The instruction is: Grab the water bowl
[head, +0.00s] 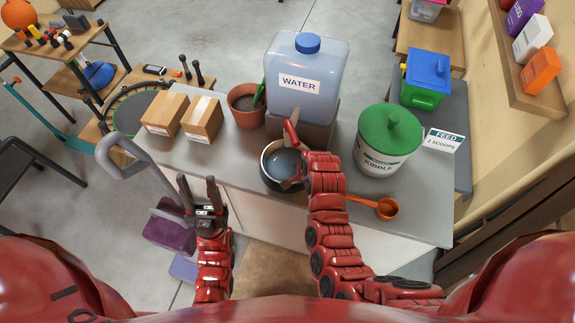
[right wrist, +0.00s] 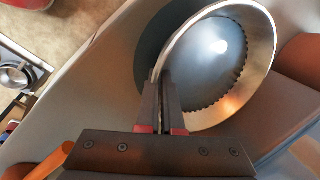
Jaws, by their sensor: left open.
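The water bowl (head: 283,163) is a round metal bowl with a dark outside and bluish water in it. It is at the counter's front edge, below the water jug; I cannot tell if it touches the counter. My right gripper (head: 292,168) is at the bowl's right rim and hides part of it. In the right wrist view the bowl (right wrist: 215,60) fills the upper middle, and my right gripper's fingers (right wrist: 160,88) are close together with the rim between them. My left gripper (head: 196,180) is open and empty, left of the counter's front edge.
The blue-capped water jug (head: 306,70) stands behind the bowl. A kibble bucket (head: 385,150) with a green lid and an orange scoop (head: 385,208) are to the right. A plant pot (head: 245,108) and two cardboard boxes (head: 202,118) are to the left.

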